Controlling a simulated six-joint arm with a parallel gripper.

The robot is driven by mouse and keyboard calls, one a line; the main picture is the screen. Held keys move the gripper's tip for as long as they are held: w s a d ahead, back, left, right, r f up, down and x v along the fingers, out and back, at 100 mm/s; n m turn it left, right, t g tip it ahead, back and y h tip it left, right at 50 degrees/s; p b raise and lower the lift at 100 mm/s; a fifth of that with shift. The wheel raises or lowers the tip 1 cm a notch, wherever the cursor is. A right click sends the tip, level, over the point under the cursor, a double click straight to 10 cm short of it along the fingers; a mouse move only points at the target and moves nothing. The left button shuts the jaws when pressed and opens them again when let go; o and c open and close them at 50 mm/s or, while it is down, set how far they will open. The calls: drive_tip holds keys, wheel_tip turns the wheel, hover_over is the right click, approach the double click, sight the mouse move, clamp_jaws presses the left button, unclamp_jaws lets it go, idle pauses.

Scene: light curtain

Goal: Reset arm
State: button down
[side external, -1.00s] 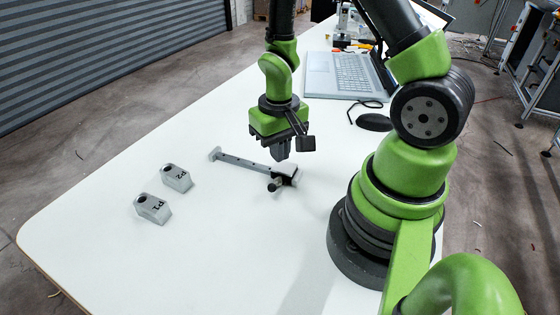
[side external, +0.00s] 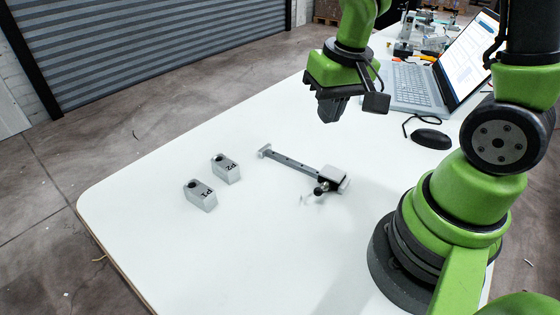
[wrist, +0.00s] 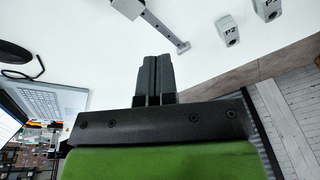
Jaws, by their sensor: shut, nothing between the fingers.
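My gripper (side external: 332,110) is shut and empty, held above the white table behind the light curtain bar. Its two dark fingers also show pressed together in the wrist view (wrist: 153,80). The light curtain (side external: 292,164), a grey bar with a small end plate and a block with a dark knob, lies on the table and is apart from my gripper. Two grey blocks stand left of it: P1 (side external: 201,198) nearer the front and P2 (side external: 227,170) behind it. In the wrist view, P2 (wrist: 228,32) and the bar (wrist: 165,28) show beyond the fingers.
A laptop (side external: 412,86) and a black mouse (side external: 431,139) with its cable lie at the table's right side. Equipment stands at the far end. The white table (side external: 225,255) is clear in front of the blocks.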

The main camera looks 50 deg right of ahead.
drive_tip(key=s+a+r+n+t+y, duration=0.1)
drive_tip(key=s+a+r+t, duration=0.1)
drive_tip(key=r, duration=0.4)
drive_tip(key=s+a+r+t+y, duration=0.1)
drive_tip(key=s+a+r+t, duration=0.2)
drive_tip(key=s+r, duration=0.3)
drive_tip(key=shift+a+r+n, duration=0.4)
drive_tip(key=shift+a+r, duration=0.25)
drive_tip(key=shift+r, duration=0.1)
